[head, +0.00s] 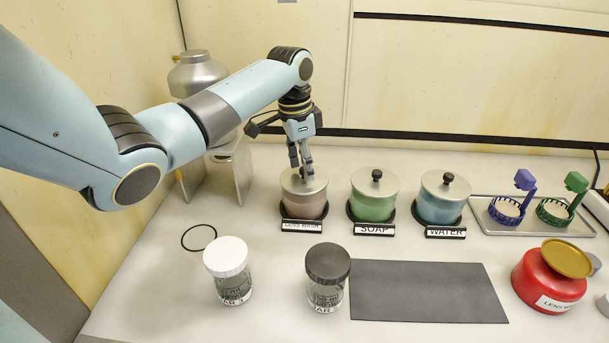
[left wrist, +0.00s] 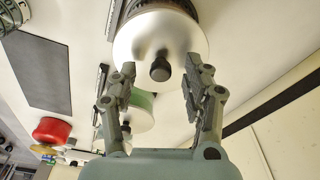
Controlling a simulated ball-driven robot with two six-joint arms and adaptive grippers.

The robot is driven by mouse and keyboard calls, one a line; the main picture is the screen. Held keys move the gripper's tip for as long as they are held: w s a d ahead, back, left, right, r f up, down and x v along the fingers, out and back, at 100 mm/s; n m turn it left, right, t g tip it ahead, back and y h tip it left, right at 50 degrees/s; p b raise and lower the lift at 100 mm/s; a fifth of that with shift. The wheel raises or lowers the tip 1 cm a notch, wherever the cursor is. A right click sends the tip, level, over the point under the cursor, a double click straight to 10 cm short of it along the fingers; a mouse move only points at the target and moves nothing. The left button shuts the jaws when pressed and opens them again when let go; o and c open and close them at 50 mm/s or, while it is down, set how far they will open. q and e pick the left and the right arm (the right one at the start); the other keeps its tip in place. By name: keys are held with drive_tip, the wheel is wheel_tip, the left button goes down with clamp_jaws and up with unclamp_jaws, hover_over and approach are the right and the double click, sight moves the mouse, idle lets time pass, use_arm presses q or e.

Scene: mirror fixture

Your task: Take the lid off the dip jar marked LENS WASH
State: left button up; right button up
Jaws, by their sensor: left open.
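The LENS WASH jar (head: 304,206) has pinkish contents and stands in a black holder at the left of the jar row. Its metal lid (head: 288,181) is on the jar. In the left wrist view the lid (left wrist: 140,45) shows as a pale disc with a dark knob (left wrist: 160,67). My left gripper (head: 302,176) comes down from above over this lid. Its fingers (left wrist: 156,90) are open, one on each side of the knob in the picture, with gaps between them and the knob. The fingers hide the knob in the head view. My right gripper is not in view.
The SOAP jar (head: 374,205) and WATER jar (head: 440,209) stand to the right, both lidded. Further right is a tray (head: 548,227) with purple and green baskets. In front are two glass jars, a dark mat (head: 425,292) and a red container (head: 545,284).

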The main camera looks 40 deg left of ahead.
use_arm(q)
drive_tip(key=shift+f, duration=0.2)
drive_tip(key=shift+c, duration=0.2)
clamp_jaws()
drive_tip(key=shift+r, duration=0.2)
